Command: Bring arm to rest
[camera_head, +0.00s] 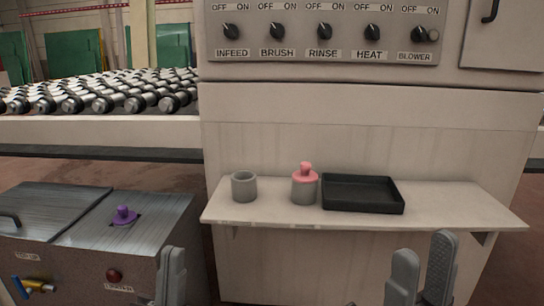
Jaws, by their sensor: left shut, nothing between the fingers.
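My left gripper (171,276) is at the bottom of the view, in front of the steel cabinet. Its fingers are together, with nothing seen between them. My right gripper (422,270) is at the lower right, in front of and below the shelf. Its two fingers stand apart and the space between them looks empty. Both grippers point upward in the picture, and neither appears to touch anything. The rest of both arms is out of view.
The shelf (463,211) holds a grey cup (244,187), a grey jar with a pink knobbed lid (305,185) and a black tray (362,194). A control panel (323,45) and roller conveyor (95,92) stand behind.

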